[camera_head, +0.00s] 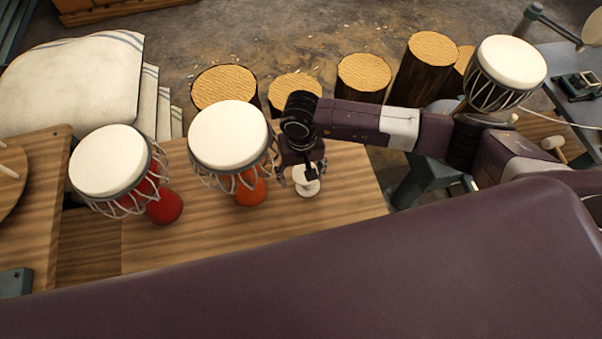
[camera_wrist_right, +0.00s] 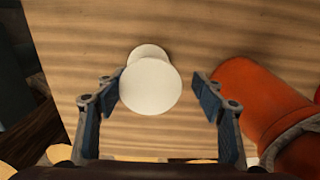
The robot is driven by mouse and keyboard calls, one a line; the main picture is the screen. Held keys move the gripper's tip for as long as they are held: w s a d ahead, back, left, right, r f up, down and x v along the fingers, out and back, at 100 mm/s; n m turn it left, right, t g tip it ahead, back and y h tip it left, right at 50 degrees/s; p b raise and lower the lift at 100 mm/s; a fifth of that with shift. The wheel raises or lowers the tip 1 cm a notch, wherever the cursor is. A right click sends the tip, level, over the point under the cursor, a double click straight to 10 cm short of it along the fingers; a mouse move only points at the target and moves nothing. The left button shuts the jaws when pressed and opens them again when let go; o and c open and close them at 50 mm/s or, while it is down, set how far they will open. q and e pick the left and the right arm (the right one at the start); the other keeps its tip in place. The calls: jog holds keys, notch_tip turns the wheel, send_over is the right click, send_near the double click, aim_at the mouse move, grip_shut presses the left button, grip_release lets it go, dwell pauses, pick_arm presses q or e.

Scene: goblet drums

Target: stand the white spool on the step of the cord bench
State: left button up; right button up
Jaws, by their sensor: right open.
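The white spool (camera_head: 306,183) stands on the wooden bench top (camera_head: 350,205), right of the orange-footed drum. In the right wrist view the spool (camera_wrist_right: 151,86) shows its round white end from above, between the fingers but nearer the left one. My left gripper is not in view. At the left, a lower wooden surface (camera_head: 90,250) lies beside the bench top; I cannot tell whether it is the step of the cord bench.
The orange-footed drum (camera_head: 229,138) stands close left of my right gripper; its orange foot (camera_wrist_right: 262,98) is beside the right finger. A red-footed drum (camera_head: 110,162) stands farther left. Log stools (camera_head: 363,75) stand behind the bench. Bare bench top shows in front of the drums.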

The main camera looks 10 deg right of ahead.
notch_tip(320, 180, up, 7)
jog(key=shift+r+b, duration=0.1)
jog(key=shift+b, duration=0.4)
jog(key=o, duration=1)
notch_tip(320, 180, up, 12)
jog(key=shift+f, duration=0.1)
jog(key=shift+w, duration=0.1)
jog(key=c, duration=2.3)
